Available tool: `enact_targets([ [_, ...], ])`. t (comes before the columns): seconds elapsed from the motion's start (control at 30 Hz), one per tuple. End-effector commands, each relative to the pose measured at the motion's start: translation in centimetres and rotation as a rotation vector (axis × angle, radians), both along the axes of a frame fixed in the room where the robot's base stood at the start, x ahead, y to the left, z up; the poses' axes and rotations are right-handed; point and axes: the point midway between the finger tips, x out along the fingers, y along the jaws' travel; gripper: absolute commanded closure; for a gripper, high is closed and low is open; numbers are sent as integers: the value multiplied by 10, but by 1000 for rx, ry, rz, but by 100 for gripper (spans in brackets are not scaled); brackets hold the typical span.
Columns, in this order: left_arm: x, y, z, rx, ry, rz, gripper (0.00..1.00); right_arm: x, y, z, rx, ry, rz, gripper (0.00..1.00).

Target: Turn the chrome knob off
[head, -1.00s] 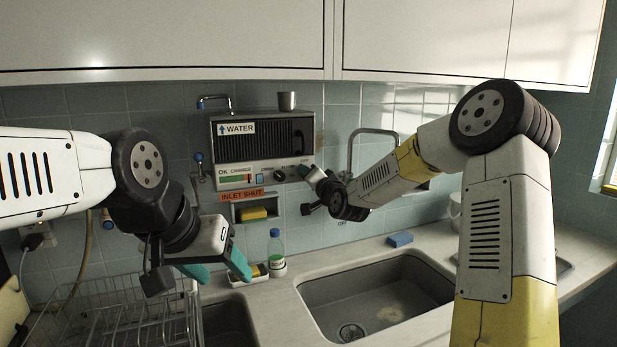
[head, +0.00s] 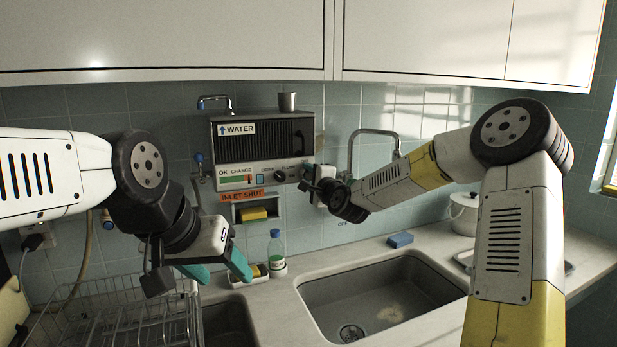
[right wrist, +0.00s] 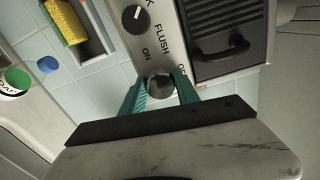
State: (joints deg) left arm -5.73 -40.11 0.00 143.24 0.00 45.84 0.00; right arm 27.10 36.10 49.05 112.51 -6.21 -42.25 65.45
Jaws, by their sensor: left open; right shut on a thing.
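The chrome knob (right wrist: 160,86) is a round shiny knob at the edge of the wall unit's pale control panel (right wrist: 164,30). The words ON, FLUSH and a partly covered OFF are printed around it. My right gripper (right wrist: 163,90) is shut on the knob, one teal finger on each side. I cannot tell where the knob points. In the head view my right gripper (head: 308,185) is at the right end of the panel, and its wrist hides the knob.
A black knob (right wrist: 135,18) with a white pointer sits beside the chrome one. A metal cup (head: 287,101) stands on the wall unit (head: 263,137). Below are a bottle (head: 276,250), a sink (head: 385,295), a blue sponge (head: 400,240) and a wire rack (head: 130,315).

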Motion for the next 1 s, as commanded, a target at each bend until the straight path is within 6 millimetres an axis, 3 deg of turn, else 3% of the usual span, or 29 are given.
enact_targets([
  [0.73, 0, 0, 0, 0, 0, 0, 41, 0, -1, -1, 77, 34, -1, 100],
  [0.77, 0, 0, 0, 0, 0, 0, 41, 0, -1, -1, 77, 34, -2, 57],
  [0.8, 0, 0, 0, 0, 0, 0, 41, 0, -1, -1, 77, 34, -1, 49],
  [0.87, 0, 0, 0, 0, 0, 0, 41, 0, -1, -1, 77, 34, -1, 41],
  [1.0, 0, 0, 0, 0, 0, 0, 41, 0, 0, -1, 76, 33, -1, 41],
])
